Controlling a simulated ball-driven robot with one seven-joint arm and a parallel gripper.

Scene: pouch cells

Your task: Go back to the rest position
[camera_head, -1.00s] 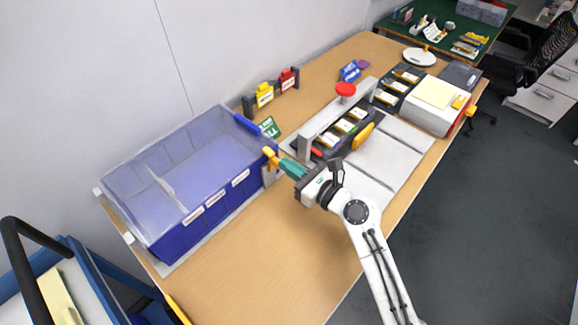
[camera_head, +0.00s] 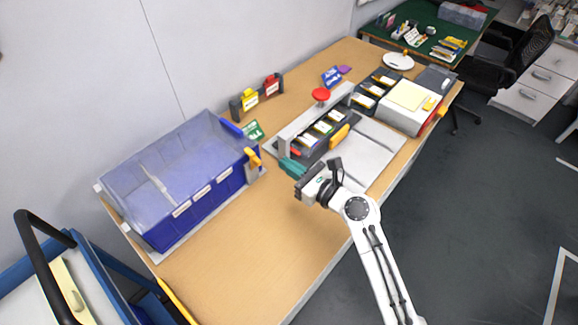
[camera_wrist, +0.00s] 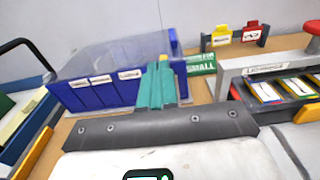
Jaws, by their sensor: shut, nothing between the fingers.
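My gripper (camera_head: 289,166) has green-teal fingers held together, with nothing between them. In the head view it is over the wooden table (camera_head: 235,232), between the blue bin and the fixture with the red knob. In the wrist view its fingers (camera_wrist: 156,84) point at the right end of the blue bin (camera_wrist: 98,92). The gripper is apart from the bin in the head view. My white arm reaches up from the lower right.
The blue bin (camera_head: 200,202) with a clear lid stands at left, a yellow latch (camera_head: 252,157) at its corner. A grey fixture with a red knob (camera_head: 320,95) and pouch slots stands right of my gripper. A blue cart (camera_head: 95,268) is at lower left. The front table is bare.

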